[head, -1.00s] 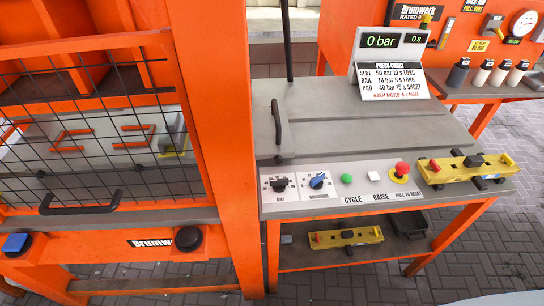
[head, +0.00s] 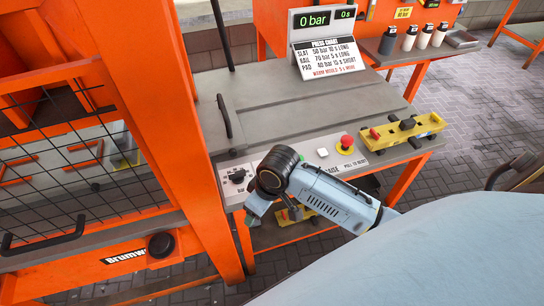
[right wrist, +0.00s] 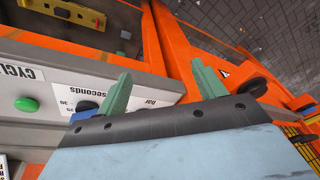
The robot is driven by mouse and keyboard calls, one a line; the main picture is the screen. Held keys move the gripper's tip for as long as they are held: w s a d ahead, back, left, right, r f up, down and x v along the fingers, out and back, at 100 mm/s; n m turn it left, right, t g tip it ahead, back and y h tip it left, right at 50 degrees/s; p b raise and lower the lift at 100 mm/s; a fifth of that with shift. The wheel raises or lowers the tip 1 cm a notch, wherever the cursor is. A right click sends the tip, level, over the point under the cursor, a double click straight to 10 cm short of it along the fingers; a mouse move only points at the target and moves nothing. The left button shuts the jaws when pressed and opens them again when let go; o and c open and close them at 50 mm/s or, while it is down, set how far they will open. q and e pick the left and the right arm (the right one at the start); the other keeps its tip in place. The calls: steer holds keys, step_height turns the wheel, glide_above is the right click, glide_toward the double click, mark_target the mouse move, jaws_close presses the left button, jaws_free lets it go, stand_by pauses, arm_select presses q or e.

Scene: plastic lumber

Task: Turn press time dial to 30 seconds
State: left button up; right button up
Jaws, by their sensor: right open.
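The press time dial, a blue knob (right wrist: 86,107), sits on the panel beside the "seconds" scale in the right wrist view. My gripper body partly hides it, so its pointer setting cannot be read. In the head view my arm covers it. My right gripper (right wrist: 161,70) is open with nothing between its two green fingers. The blue knob lies left of the left finger, outside the gap. My right gripper also shows over the panel in the head view (head: 255,208). The black bar dial (head: 238,175) is just left of it. My left gripper is not in view.
A green button (right wrist: 26,104) is left of the dial. The red stop button (head: 346,142) and a yellow fixture (head: 405,131) stand further right on the panel. The display (head: 322,19) reads 0 bar, 0s. An orange post (head: 180,130) rises close to the panel's left.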

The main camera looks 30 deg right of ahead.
steer(key=shift+g+h, duration=0.4)
steer(key=w+d+r, duration=0.1)
steer(key=w, duration=0.1)
steer(key=w+d+r, duration=0.1)
steer(key=w+r, duration=0.1)
steer(key=w+d+r, duration=0.1)
steer(key=w+r, duration=0.1)
steer(key=shift+d, duration=0.25)
steer(key=w+d+r+g+h, duration=0.1)
steer(key=w+d+r, duration=0.4)
steer(key=d+r, duration=0.3)
steer(key=f, duration=0.4)
steer(key=f+b, duration=0.1)
steer(key=f, duration=0.3)
steer(key=a+f, duration=0.1)
steer(key=f, duration=0.3)
steer(key=shift+f, duration=0.25)
steer(key=shift+c, duration=0.3)
steer(key=c, duration=0.9)
steer(key=shift+c, duration=0.2)
